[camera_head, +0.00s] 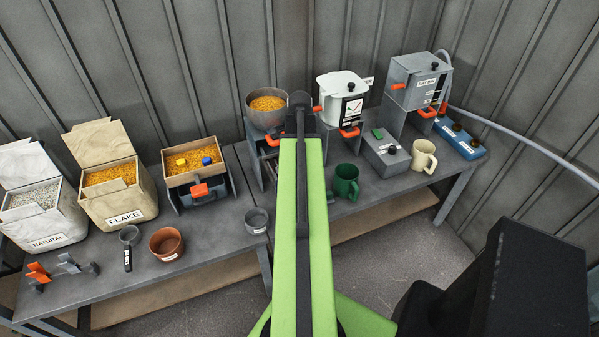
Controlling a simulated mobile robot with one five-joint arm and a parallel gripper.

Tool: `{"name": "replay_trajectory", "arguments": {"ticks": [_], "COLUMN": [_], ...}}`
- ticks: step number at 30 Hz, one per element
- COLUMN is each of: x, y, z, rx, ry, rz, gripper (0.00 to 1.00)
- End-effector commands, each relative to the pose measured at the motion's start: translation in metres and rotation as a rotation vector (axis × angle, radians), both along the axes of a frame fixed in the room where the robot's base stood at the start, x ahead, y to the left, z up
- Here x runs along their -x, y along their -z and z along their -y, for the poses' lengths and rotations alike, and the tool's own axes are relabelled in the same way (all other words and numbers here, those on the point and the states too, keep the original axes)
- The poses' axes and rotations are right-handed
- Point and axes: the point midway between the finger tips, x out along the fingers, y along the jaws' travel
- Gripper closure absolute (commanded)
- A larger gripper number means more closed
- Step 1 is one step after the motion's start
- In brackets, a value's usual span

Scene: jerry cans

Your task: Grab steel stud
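I cannot single out a steel stud for certain. One small grey metal piece with dark round ends (70,264) lies at the front left of the bench, beside an orange-topped piece (38,274). I cannot make out any gripper fingers.
Bags marked NATURAL (46,228) and FLAKE (122,204), a wooden tray (190,172), a brown bowl (166,244), a grey cup (257,220), a green mug (344,182) and a cream mug (424,157) crowd the grey bench (215,236). Corrugated walls stand behind.

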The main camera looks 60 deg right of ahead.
Motion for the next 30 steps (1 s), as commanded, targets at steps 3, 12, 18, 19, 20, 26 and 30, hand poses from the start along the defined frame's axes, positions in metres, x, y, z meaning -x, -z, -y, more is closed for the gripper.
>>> {"name": "replay_trajectory", "arguments": {"ticks": [3,12,18,19,20,26,30], "x": [0.000,0.000,-0.001,-0.001,-0.001,-0.001,-0.001], "y": [-0.002,-0.002,-0.002,-0.002,-0.002,-0.004,-0.016], "z": [0.000,0.000,0.000,0.000,0.000,0.000,0.000], "rx": [0.000,0.000,0.000,0.000,0.000,0.000,0.000], "ry": [0.000,-0.001,-0.001,-0.001,-0.001,-0.002,-0.002], "rz": [0.000,0.000,0.000,0.000,0.000,0.000,0.000], "gripper": [0.58,0.97,1.00,1.00,1.00,1.00,1.00]}}
